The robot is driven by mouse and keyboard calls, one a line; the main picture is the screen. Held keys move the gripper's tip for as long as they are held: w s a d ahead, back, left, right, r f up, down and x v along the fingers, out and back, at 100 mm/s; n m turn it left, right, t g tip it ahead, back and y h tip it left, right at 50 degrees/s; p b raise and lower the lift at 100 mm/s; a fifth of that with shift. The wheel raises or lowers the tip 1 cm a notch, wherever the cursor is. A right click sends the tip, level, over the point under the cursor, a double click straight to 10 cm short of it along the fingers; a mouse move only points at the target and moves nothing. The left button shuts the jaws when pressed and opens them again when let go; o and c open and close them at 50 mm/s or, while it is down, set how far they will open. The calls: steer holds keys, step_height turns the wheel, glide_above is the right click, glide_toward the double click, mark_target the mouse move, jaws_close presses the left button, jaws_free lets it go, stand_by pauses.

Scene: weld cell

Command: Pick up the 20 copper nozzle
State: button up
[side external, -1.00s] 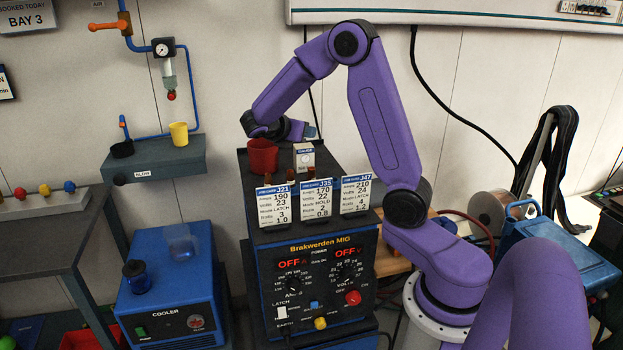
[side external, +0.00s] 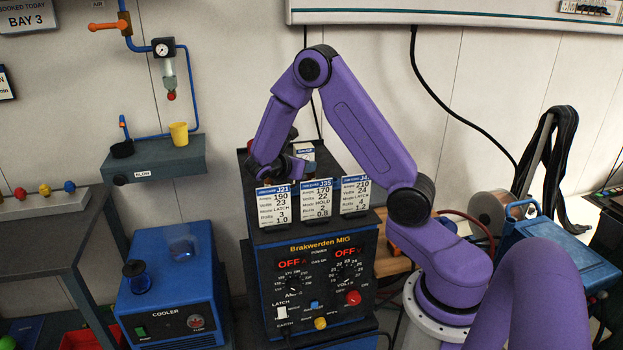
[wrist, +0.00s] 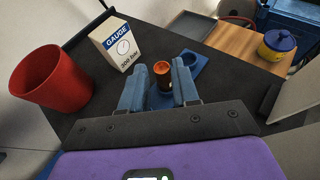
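A copper-orange nozzle (wrist: 162,74) stands upright in a blue holder (wrist: 196,66) on the dark top of the welder, seen in the wrist view. No "20" marking is readable on it. My gripper (wrist: 160,72) is open, its two blue-grey fingers on either side of the nozzle, with a visible gap at the left finger. I cannot tell whether the right finger touches it. In the side view my gripper (side external: 284,172) is low over the welder top, behind the setting cards, and the nozzle is hidden there.
A red cup (wrist: 52,78) and a white gauge box (wrist: 117,45) stand to the left of my gripper. Upright setting cards (side external: 316,198) line the welder's front edge. A wooden surface (wrist: 240,44) with a yellow-and-blue pot (wrist: 276,44) lies beyond.

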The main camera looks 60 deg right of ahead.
mark_target(312, 177)
steer(key=d+f, duration=0.2)
steer(key=shift+f, duration=0.4)
steer(key=shift+d+f, duration=0.15)
steer(key=shift+d, duration=0.25)
jaws_close()
